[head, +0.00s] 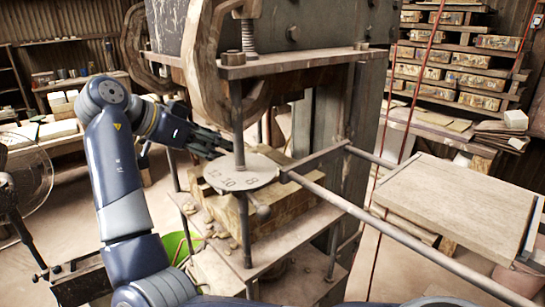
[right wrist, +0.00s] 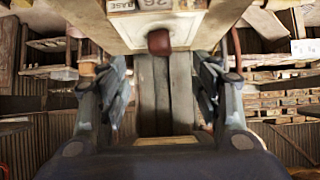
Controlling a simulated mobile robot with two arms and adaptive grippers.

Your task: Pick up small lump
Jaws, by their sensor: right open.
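Several small brown clay lumps (head: 207,222) lie on the press's lower ledge in the head view, left of the wooden block (head: 285,212). My left gripper (head: 208,146) is at the press, above and behind these lumps, beside the round numbered plate (head: 230,181). Its fingers are too dark and small to read. My right gripper (right wrist: 161,78) shows only in the right wrist view, its fingers spread with nothing held between them. A reddish-brown rounded piece (right wrist: 159,42) shows just beyond the fingertips, against a pale labelled panel (right wrist: 185,12). I cannot tell whether it is a lump or a knob.
The press's screw column (head: 238,115) and the long metal bars (head: 375,218) stand in the work space. A flat board (head: 460,205) lies at the right. A green bucket (head: 178,245) is below the press on the left. Shelves of boxes (head: 440,70) line the back.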

